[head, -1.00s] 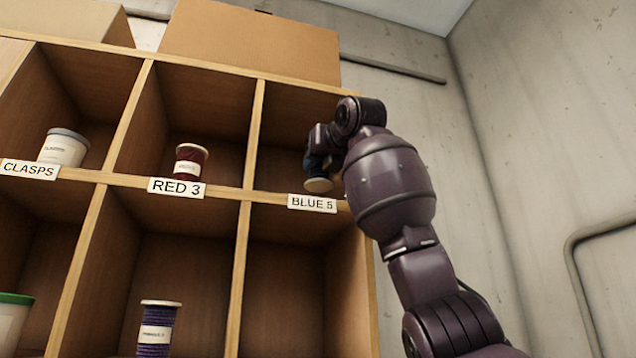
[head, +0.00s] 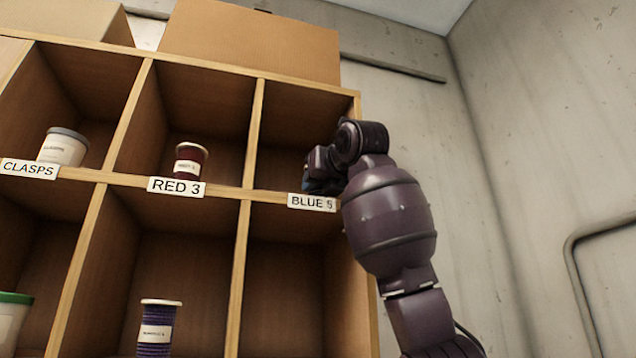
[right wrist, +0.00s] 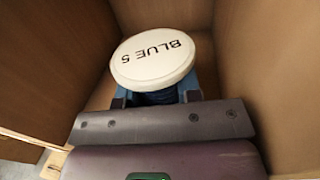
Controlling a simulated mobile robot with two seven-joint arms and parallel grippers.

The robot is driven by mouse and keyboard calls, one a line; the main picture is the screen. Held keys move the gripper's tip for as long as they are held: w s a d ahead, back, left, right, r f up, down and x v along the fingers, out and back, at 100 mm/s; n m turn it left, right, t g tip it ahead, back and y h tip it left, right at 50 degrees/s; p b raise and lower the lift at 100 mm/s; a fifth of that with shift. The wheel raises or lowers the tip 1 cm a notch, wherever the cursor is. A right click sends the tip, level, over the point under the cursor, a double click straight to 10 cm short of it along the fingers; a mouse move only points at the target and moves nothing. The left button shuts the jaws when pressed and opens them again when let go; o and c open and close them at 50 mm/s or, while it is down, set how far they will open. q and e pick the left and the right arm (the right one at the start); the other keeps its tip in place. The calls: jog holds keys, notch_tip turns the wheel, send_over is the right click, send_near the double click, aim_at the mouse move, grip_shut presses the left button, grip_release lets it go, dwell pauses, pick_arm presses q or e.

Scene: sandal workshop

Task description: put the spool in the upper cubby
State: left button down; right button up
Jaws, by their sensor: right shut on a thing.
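The spool (right wrist: 155,60) shows in the right wrist view, with a white round end marked BLUE 5 and dark blue thread below it. My right gripper (right wrist: 157,98) is shut on it, a blue finger on each side. In the head view my right gripper (head: 322,172) is inside the right-hand upper cubby (head: 290,120), low behind the BLUE 5 label (head: 312,203). The spool is hidden there by the gripper and the shelf edge. I cannot tell whether it touches the cubby floor. My left gripper is not in view.
The cubby to the left holds a red spool (head: 190,161) above the RED 3 label (head: 177,187). Further left stands a white tub (head: 63,147). A purple spool (head: 157,328) stands in a lower cubby. A cardboard box (head: 250,45) sits on top. The cubby's side walls are close.

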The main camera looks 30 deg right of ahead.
jog(key=o, duration=1)
jog(key=shift+w+f, duration=0.1)
jog(key=shift+f, duration=0.05)
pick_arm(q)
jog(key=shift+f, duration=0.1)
pick_arm(e)
jog(key=shift+s, duration=0.3)
pick_arm(q)
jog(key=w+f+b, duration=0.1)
jog(key=b, duration=0.2)
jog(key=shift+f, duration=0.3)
pick_arm(e)
jog(key=s+a, duration=0.1)
jog(key=s, duration=1)
jog(key=shift+s+r, duration=0.2)
jog(key=shift+s, duration=0.05)
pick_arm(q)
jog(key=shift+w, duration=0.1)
